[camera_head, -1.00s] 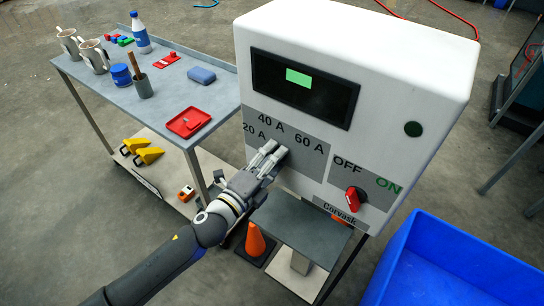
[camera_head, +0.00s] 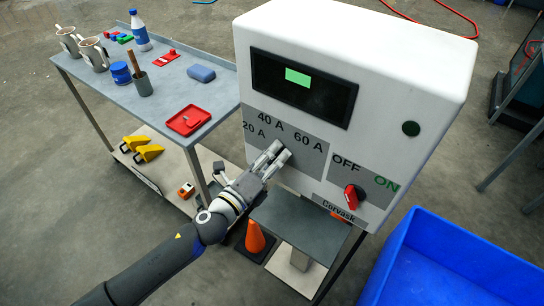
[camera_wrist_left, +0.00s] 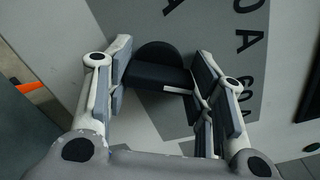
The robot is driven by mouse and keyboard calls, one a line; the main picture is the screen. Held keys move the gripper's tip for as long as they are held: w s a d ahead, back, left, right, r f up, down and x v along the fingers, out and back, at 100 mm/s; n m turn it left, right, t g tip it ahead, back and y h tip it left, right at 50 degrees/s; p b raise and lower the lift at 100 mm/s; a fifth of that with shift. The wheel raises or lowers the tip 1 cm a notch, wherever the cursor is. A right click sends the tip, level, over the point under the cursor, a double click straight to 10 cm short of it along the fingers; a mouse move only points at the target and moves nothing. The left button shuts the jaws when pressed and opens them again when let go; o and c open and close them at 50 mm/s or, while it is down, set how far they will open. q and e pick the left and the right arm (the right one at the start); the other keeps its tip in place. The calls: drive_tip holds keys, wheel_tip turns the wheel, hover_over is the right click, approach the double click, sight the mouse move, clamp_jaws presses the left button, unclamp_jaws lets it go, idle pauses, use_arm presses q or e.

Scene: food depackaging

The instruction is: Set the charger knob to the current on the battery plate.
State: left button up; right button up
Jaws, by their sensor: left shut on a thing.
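The charger (camera_head: 375,50) is a white box with a dark display showing a green patch. Its grey dial plate (camera_head: 310,165) reads 20 A, 40 A and 60 A. My left gripper (camera_head: 274,155) is at the dial below these marks and hides the knob in the head view. In the left wrist view the black knob (camera_wrist_left: 158,75) sits between the fingers (camera_wrist_left: 160,85), which are shut on it. A white line shows on the knob; which mark it points to I cannot tell. I see no battery plate. My right gripper is not in view.
A red switch (camera_head: 352,197) sits between OFF and ON on the charger. A blue bin (camera_head: 440,240) stands at the lower right. A grey table (camera_head: 165,85) with mugs, a bottle and a red tray stands left. An orange cone (camera_head: 255,238) stands under the arm.

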use_arm(q)
drive_tip(key=shift+f, duration=0.1)
drive_tip(key=o, duration=1)
drive_tip(key=shift+v, duration=6.05)
